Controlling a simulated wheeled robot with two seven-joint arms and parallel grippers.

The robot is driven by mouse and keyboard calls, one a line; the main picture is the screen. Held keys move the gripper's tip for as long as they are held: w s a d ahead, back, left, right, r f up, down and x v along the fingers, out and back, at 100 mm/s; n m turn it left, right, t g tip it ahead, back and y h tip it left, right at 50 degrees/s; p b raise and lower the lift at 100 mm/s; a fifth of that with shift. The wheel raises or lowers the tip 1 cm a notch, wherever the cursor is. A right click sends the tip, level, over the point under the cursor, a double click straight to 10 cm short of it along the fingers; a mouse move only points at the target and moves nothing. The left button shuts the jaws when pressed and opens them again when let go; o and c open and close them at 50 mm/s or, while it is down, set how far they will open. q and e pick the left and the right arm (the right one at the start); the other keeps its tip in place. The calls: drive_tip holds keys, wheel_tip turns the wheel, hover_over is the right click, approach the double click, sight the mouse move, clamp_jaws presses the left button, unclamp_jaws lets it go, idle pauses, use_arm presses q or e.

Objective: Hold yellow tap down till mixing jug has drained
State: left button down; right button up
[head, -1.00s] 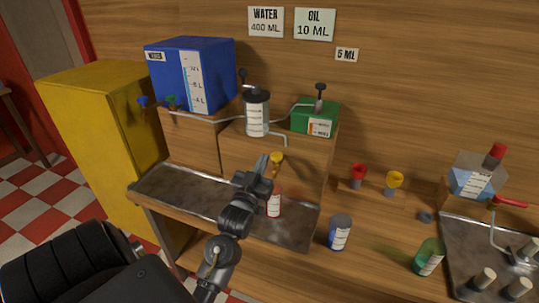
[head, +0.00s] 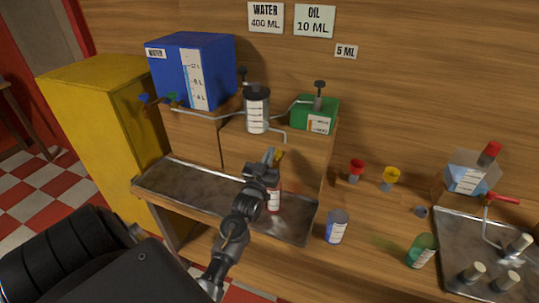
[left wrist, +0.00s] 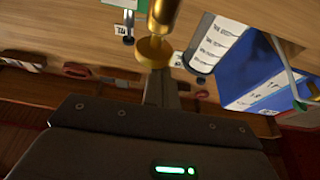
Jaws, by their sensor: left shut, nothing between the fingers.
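The yellow tap (head: 280,155) sits at the front of the wooden stand, below the mixing jug (head: 257,112), a pale graduated cylinder with a dark lid. My left gripper (head: 268,156) is shut and empty, its tips beside the tap and partly hiding it. In the left wrist view the yellow tap (left wrist: 153,50) overlaps the tip of my gripper; I cannot tell whether they touch. The jug (left wrist: 214,42) shows to its right there. The jug's liquid level is unclear. My right gripper is out of view.
A blue water tank (head: 195,70) stands left of the jug, a green oil box (head: 316,115) right. Thin pipes run beside the jug. A blue-labelled can (head: 337,226), red cup (head: 356,169), yellow cup (head: 390,178) and green bottle (head: 422,250) stand to the right.

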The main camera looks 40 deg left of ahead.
use_arm(q)
wheel_tip(320, 180, down, 2)
drive_tip(key=shift+d+b, duration=0.1)
drive_tip(key=shift+b, duration=0.55)
drive_tip(key=shift+s+f, duration=0.1)
drive_tip(key=shift+f, duration=0.1)
idle(1.8)
drive_tip(key=shift+r, duration=0.1)
idle(5.1)
